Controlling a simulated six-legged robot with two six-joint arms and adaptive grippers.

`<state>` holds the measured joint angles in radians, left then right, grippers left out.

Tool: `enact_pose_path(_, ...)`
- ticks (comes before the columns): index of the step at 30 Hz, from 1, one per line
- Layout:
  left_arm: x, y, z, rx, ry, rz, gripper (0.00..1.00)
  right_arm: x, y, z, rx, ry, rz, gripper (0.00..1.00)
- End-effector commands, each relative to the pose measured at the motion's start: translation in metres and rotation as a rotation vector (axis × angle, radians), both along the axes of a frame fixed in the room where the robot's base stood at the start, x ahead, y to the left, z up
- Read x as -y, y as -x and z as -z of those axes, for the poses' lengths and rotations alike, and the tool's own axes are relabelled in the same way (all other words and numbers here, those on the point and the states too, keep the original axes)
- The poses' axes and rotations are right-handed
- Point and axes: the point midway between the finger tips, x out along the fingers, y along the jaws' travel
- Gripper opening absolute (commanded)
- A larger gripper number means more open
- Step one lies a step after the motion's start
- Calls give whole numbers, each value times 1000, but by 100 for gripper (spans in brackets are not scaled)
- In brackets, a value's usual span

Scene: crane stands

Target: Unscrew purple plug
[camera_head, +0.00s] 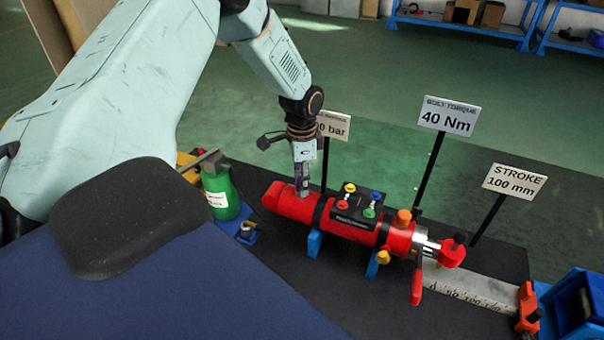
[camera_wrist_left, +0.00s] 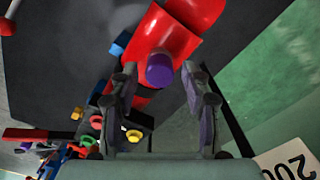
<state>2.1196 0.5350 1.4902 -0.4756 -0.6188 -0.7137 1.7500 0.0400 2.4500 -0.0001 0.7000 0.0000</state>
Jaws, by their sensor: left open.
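The purple plug (camera_wrist_left: 160,69) sits on the red cylinder (camera_head: 340,222), which shows in the left wrist view (camera_wrist_left: 185,28) as well. In the head view I cannot make out the plug; my left gripper covers that area. My left gripper (camera_head: 303,188) points down at the left part of the cylinder. In the left wrist view its two fingers (camera_wrist_left: 159,80) are open, one on each side of the plug, with gaps visible between fingers and plug. How far the fingertips reach down along the plug is hard to tell. My right gripper is not in view.
A black block with coloured knobs (camera_head: 358,205) sits on the cylinder, right of the gripper. Sign posts stand behind, including the 40 Nm sign (camera_head: 449,116). A green bottle (camera_head: 222,192) stands left. A ruler plate (camera_head: 475,287) and blue bin (camera_head: 575,305) are at the right.

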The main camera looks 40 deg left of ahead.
Motion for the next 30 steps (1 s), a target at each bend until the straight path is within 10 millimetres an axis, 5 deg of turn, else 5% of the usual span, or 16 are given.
enact_pose_path(25, 0, 0, 0, 1, -1, 98, 48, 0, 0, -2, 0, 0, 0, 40)
enact_pose_path(30, 0, 0, 0, 0, 0, 98, 35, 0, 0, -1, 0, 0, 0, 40)
